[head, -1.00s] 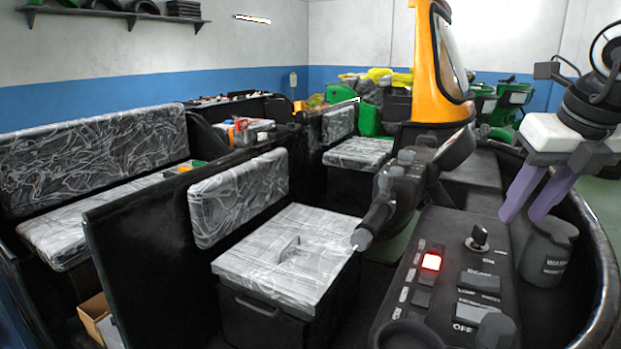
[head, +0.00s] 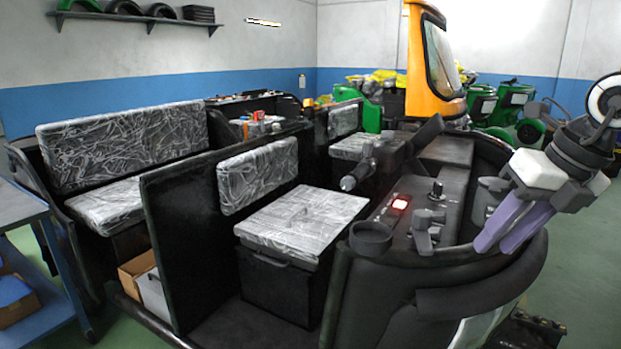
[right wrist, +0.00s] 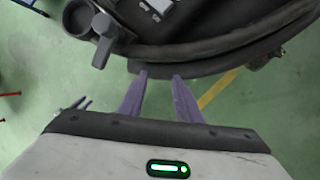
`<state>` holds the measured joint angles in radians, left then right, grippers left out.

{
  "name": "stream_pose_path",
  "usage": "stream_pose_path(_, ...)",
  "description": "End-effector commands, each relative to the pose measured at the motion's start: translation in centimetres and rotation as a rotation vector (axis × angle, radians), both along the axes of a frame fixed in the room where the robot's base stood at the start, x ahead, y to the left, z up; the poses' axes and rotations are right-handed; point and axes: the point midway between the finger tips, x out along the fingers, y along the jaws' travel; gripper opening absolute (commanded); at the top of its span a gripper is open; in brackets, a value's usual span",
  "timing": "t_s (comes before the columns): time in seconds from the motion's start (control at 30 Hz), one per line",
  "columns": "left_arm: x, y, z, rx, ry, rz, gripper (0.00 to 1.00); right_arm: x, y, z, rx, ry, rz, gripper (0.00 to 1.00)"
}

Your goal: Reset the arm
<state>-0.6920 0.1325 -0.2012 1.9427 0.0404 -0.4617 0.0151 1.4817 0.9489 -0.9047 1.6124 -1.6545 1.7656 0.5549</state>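My right gripper (head: 492,250) shows at the right of the head view, with two purple fingers pointing down and left beside the rickshaw's dark front rim. In the right wrist view its fingers (right wrist: 158,76) stand apart with nothing between them, near the curved black rim (right wrist: 235,55). The rickshaw (head: 190,240) has a black body and plastic-wrapped seats. My left gripper is not in view.
A blue-framed table (head: 25,205) stands at the left edge. An orange post with a windshield (head: 428,55) rises behind the panel. Other green rickshaws (head: 510,100) stand at the back. Green floor (head: 580,280) is clear at the lower right.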

Motion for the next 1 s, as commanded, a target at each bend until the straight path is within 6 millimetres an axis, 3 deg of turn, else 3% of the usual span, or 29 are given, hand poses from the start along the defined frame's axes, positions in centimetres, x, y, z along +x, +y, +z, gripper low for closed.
stream_pose_path(0.1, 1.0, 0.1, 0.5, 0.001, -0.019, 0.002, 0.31, -0.1, 2.6, -2.4, 0.1, 0.018, 0.062, 0.31)
stream_pose_path(0.37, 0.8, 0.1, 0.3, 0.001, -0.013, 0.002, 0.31, -1.4, 9.8, -7.5, 0.43, 0.063, 0.17, 0.31)
stream_pose_path(0.5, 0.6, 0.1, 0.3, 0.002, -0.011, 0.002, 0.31, -2.7, 14.3, -9.9, 0.74, 0.089, 0.16, 0.31)
stream_pose_path(0.6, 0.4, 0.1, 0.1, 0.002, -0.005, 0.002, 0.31, -3.2, 16.2, -11.0, 0.964, 0.099, 0.082, 0.31)
stream_pose_path(0.77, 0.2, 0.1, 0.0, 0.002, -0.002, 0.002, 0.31, -2.8, 16.1, -13.1, 1.269, 0.097, -0.164, 0.31)
stream_pose_path(0.87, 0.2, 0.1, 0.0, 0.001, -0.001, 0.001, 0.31, -2.3, 14.3, -15.7, 1.406, 0.091, -0.383, 0.31)
stream_pose_path(1.0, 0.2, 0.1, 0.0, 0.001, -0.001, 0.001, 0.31, -2.5, 9.9, -21.4, 1.503, 0.079, -0.76, 0.31)
